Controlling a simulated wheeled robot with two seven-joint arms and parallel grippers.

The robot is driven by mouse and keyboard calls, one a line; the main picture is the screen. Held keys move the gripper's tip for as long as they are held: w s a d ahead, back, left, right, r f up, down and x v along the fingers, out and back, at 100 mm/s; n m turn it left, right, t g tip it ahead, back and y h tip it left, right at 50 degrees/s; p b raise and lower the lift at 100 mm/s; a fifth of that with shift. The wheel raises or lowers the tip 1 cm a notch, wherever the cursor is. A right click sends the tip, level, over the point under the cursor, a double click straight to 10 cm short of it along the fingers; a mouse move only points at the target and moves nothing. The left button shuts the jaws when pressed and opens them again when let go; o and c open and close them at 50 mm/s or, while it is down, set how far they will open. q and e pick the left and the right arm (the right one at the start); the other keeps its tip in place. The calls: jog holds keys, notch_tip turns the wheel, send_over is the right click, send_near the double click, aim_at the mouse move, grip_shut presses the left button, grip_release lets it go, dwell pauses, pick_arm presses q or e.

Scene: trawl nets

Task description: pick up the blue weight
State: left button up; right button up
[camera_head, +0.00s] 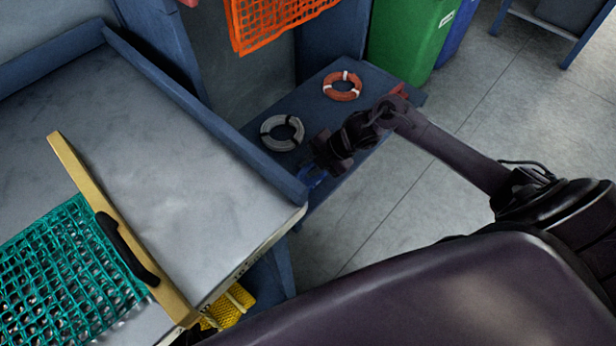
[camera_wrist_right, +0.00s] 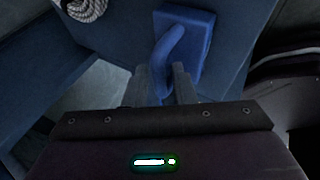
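The blue weight (camera_head: 311,178) sits near the front edge of the low blue bench, partly hidden by my right gripper (camera_head: 322,160) in the head view. In the right wrist view, the blue weight (camera_wrist_right: 196,42) has a square base and a curved bar handle. The handle runs down between the two fingers of my right gripper (camera_wrist_right: 163,82), one finger on each side. The fingers are close to the handle; I cannot tell whether they press on it. The weight appears to be on the bench surface. My left gripper is not in view.
On the blue bench (camera_head: 262,110) lie a white ring of rope (camera_head: 269,142) and an orange ring (camera_head: 342,96). A raised metal table (camera_head: 150,110) with a teal net (camera_head: 60,270) stands left. A green bin (camera_head: 405,40) stands behind.

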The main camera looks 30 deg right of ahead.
jog(key=shift+w+a+f, duration=0.2)
jog(key=shift+a+f, duration=0.05)
jog(key=shift+f, duration=0.15)
grip_shut()
dwell(1.1)
